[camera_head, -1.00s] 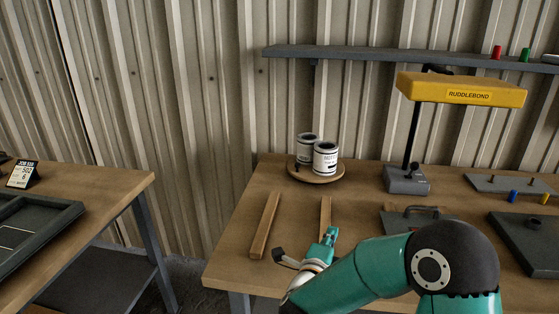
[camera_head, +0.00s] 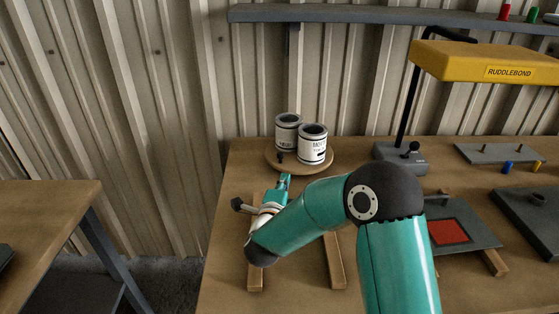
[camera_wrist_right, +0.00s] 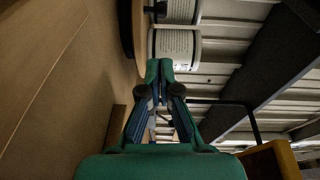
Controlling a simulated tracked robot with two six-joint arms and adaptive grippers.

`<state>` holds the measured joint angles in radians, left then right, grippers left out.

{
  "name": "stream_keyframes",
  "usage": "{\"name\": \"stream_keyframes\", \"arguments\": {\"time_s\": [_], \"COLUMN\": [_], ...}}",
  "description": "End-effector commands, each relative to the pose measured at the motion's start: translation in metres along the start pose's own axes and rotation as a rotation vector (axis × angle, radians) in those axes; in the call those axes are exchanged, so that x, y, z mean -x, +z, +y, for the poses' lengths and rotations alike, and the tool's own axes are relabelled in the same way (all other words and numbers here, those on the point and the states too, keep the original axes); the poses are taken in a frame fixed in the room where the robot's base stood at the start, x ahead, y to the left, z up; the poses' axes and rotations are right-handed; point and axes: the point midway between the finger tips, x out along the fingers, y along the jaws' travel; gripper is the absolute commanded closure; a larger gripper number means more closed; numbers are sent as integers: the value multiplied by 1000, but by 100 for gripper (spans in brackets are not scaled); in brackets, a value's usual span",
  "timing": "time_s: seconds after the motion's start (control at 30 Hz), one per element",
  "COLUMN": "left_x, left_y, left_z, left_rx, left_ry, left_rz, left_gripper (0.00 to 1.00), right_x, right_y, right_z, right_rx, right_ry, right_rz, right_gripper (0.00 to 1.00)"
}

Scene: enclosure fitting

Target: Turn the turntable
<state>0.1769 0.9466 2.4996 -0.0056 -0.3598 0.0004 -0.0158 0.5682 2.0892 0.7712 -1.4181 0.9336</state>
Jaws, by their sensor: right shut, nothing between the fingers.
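The turntable (camera_head: 302,170) is a round wooden disc near the back left of the workbench. Two white cans with dark tops stand on it, a rear left can (camera_head: 288,132) and a front right can (camera_head: 312,148). A small dark knob (camera_head: 281,157) sits near its front left rim. My right gripper (camera_head: 284,180) is shut and empty, just in front of the turntable. In the right wrist view its fingertips (camera_wrist_right: 159,68) point towards the cans, with the front can (camera_wrist_right: 174,46) just beyond and the turntable's edge (camera_wrist_right: 133,28) at left. I cannot tell whether they touch.
Two wooden bars (camera_head: 335,265) lie at the bench front, partly behind my right arm. A yellow lamp (camera_head: 485,64) on a grey base (camera_head: 400,157) stands right of the turntable. A dark panel with a red square (camera_head: 448,231) lies farther right. A shelf (camera_head: 360,13) runs above.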

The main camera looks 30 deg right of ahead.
Motion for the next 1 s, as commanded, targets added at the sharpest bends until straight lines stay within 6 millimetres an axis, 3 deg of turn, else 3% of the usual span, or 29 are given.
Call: {"name": "stream_keyframes", "arguments": {"time_s": [0.27,0.4,0.7,1.0], "left_x": [16,22,26,26], "left_y": [0,0,0,0], "left_z": [6,8,10,10], "left_rx": [0,0,0,-1], "left_ry": [0,0,0,0], "left_rz": [1,1,1,0], "left_gripper": [60,60,60,60], "right_x": [-61,-77,-92,-87], "right_y": [-5,9,22,29], "right_z": [-2,-1,0,0], "right_rx": [-1,0,0,0], "right_ry": [0,1,1,1], "right_rz": [10,6,7,2], "right_gripper": [100,100,100,100]}}
